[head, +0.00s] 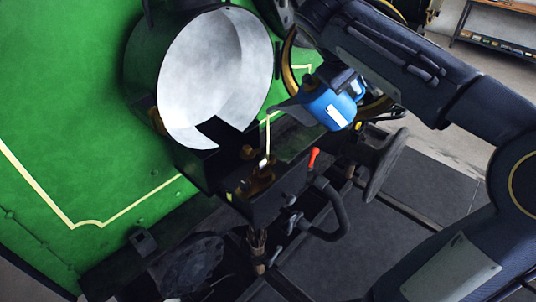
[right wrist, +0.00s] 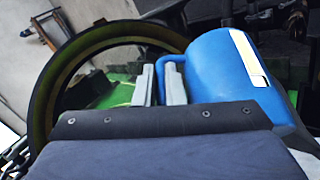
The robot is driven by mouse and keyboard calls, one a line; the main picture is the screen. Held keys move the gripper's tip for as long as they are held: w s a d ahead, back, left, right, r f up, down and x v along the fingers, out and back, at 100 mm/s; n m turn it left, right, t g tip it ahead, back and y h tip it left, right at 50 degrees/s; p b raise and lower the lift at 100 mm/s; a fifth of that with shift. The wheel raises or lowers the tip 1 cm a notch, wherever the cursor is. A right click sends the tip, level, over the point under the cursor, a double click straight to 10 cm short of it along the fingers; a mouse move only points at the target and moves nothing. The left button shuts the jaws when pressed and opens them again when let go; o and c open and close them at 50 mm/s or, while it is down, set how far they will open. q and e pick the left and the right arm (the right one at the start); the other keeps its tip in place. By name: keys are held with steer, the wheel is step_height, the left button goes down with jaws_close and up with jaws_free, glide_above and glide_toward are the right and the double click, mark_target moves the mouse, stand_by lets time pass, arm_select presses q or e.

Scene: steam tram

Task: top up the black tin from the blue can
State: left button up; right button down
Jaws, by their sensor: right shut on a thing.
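The blue can (head: 330,106) has a white label and a dark spout that points left in the head view. It is held in the air, clear of the dark ironwork below. My right gripper (head: 345,82) is shut on its handle. In the right wrist view the blue can (right wrist: 225,75) is right of the fingers (right wrist: 163,85), with its blue handle between them. I cannot pick out the black tin with certainty among the dark parts under the spout. A thin pale line runs down below the spout tip; I cannot tell if it is liquid or painted lining. My left gripper is not in view.
A green panel (head: 60,130) with cream lining fills the left. A round opening with a pale inside (head: 215,75) stands left of the spout. Brass fittings (head: 260,182), a red-tipped lever (head: 313,158) and a black handwheel (head: 385,165) crowd below. Dark floor (head: 400,215) lies right.

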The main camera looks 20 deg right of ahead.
stand_by(0.6)
steer(key=shift+d+f+y+b, duration=0.2)
steer(key=shift+f+y+b, duration=0.1)
steer(key=shift+f, duration=0.15)
steer(key=shift+r, duration=0.1)
stand_by(0.6)
steer(key=shift+w+a+r+h+p, duration=0.1)
steer(key=shift+a+r+h+p, duration=0.25)
steer(key=shift+r, duration=0.45)
steer(key=shift+f, duration=0.1)
stand_by(0.3)
steer(key=shift+d+f+b, duration=0.2)
steer(key=shift+f+b, duration=0.1)
steer(key=shift+f, duration=0.1)
steer(key=shift+r, duration=0.1)
stand_by(0.7)
